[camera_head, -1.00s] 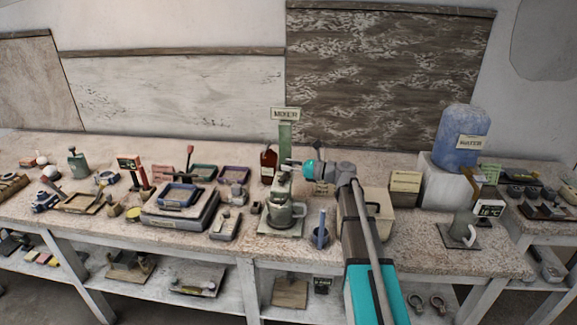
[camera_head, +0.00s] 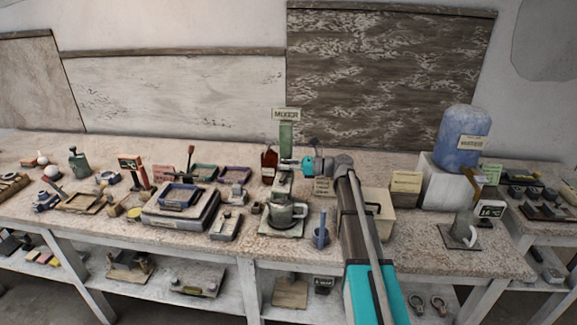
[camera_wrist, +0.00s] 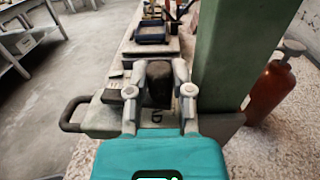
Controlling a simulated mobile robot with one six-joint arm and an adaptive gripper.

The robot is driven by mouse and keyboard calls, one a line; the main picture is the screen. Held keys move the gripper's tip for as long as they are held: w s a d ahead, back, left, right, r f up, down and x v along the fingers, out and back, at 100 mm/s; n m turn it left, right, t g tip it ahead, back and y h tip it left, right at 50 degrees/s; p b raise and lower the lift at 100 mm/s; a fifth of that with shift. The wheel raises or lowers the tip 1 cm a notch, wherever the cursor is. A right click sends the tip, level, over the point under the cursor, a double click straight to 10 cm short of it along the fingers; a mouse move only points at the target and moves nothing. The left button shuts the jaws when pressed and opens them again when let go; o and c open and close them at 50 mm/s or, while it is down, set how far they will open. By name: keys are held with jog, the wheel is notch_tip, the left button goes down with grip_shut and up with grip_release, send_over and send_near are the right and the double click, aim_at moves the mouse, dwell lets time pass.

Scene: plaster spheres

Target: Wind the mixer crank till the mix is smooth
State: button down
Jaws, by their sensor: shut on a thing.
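The mixer stands mid-bench, with its green column (camera_head: 286,140) below a sign reading MIXER (camera_head: 286,114). My gripper (camera_head: 293,165) is at the mixer head, reaching in from the right. In the wrist view my gripper (camera_wrist: 159,88) is shut on a dark knob (camera_wrist: 158,84), which I take to be the crank's grip. The green column (camera_wrist: 235,60) stands just right of the fingers there. The inside of the mug is too small to judge, and the crank's arm is mostly hidden.
A red-brown bottle (camera_head: 269,164) stands close behind the mixer at its left. A blue water jug (camera_head: 461,134) stands on a white block further right. Stacked trays (camera_head: 181,206) lie to the left.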

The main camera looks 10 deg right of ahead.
jog(key=shift+a+g, duration=0.1)
jog(key=shift+g, duration=0.4)
jog(key=c, duration=0.8)
grip_release()
jog(key=shift+o, duration=0.2)
jog(key=shift+s+t, duration=0.1)
jog(key=shift+t, duration=0.5)
